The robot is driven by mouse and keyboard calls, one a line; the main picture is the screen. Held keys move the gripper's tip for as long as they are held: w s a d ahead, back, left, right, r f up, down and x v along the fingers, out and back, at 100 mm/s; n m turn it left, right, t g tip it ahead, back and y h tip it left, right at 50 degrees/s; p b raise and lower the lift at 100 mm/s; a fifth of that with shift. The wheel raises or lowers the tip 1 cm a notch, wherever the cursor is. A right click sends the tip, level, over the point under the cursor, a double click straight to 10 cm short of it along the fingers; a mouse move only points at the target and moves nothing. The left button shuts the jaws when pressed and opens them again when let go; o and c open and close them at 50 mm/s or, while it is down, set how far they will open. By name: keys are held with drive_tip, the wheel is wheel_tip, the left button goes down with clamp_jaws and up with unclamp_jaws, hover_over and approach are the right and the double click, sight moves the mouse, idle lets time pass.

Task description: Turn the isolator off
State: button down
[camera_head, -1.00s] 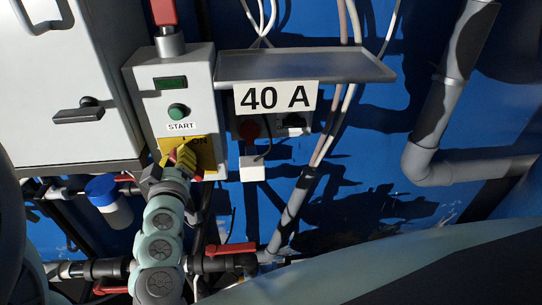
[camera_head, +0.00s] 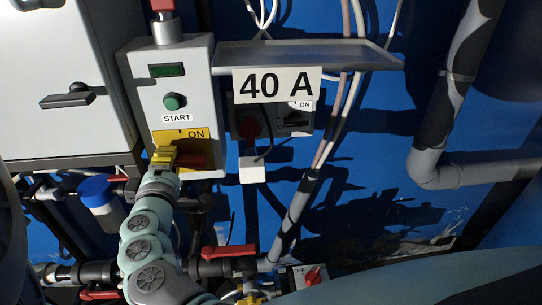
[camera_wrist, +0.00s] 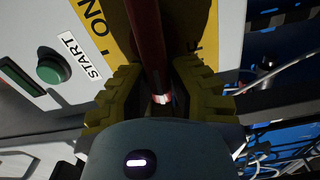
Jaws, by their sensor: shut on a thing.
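The isolator is a red handle (camera_head: 192,160) on a yellow plate (camera_head: 197,134) marked "I ON", at the bottom of a grey box (camera_head: 140,94). In the head view the handle lies roughly sideways, across the plate below the mark. My gripper (camera_head: 166,156) is at the handle's left end. In the wrist view the red handle (camera_wrist: 147,45) runs between the yellow fingers of my gripper (camera_wrist: 160,98), which are shut on it. The yellow plate (camera_wrist: 95,22) shows behind. The fingers and shadow hide part of the handle and plate.
A green START button (camera_head: 174,101) and a small display (camera_head: 167,70) sit above the isolator. A shelf labelled "40 A" (camera_head: 276,87) juts out to the right. A red-handled valve (camera_head: 229,251) and a red-knob switch box (camera_head: 311,276) are below.

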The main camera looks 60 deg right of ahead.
drive_tip(key=shift+f+n, duration=0.25)
drive_tip(key=shift+n, duration=0.45)
drive_tip(key=c, duration=0.9)
unclamp_jaws()
drive_tip(key=shift+r, duration=0.15)
